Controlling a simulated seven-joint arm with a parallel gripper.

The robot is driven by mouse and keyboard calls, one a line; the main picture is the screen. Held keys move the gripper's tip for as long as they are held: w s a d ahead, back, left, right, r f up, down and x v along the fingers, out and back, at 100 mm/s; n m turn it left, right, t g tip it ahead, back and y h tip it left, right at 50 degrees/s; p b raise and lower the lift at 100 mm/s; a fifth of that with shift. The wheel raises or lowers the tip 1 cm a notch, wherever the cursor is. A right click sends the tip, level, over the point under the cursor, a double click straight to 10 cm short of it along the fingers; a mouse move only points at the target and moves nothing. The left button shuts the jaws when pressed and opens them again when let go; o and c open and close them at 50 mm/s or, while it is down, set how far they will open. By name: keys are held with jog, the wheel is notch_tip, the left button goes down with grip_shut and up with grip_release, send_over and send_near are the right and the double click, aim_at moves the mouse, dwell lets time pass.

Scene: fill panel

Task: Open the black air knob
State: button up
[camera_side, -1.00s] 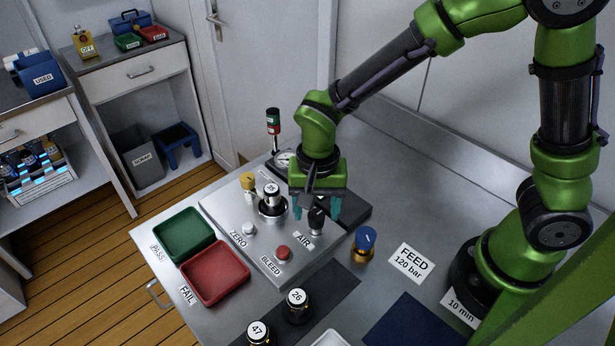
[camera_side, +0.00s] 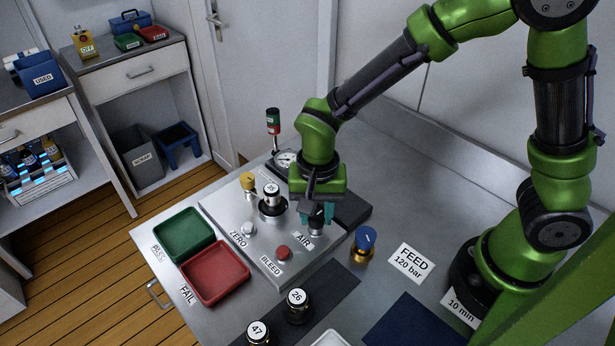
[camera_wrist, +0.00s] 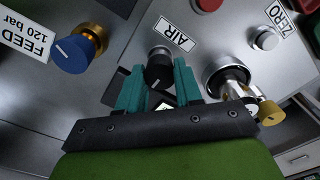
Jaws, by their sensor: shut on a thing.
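The black air knob (camera_side: 317,213) stands on the grey panel (camera_side: 270,252) behind the AIR label (camera_side: 305,241). In the wrist view the knob (camera_wrist: 159,70) shows a white pointer line on its dark top. My gripper (camera_side: 317,215) reaches down over the knob with its teal fingers shut on it. In the wrist view the gripper's fingers (camera_wrist: 160,88) stand on either side of the knob. The fingers partly hide the knob in the side view.
The blue feed knob (camera_side: 365,239) stands close to the right. Green (camera_side: 184,234) and red (camera_side: 215,272) trays lie left.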

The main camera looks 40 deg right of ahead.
jog(key=shift+n, duration=0.3)
jog(key=n, duration=0.3)
jog(key=shift+n, duration=0.4)
jog(key=n, duration=0.3)
jog(key=shift+n, duration=0.3)
jog(key=n, duration=0.3)
jog(key=shift+n, duration=0.3)
jog(key=shift+r+n, duration=0.1)
jog(key=shift+n, duration=1.7)
jog(key=o, duration=1)
jog(key=shift+o, duration=0.2)
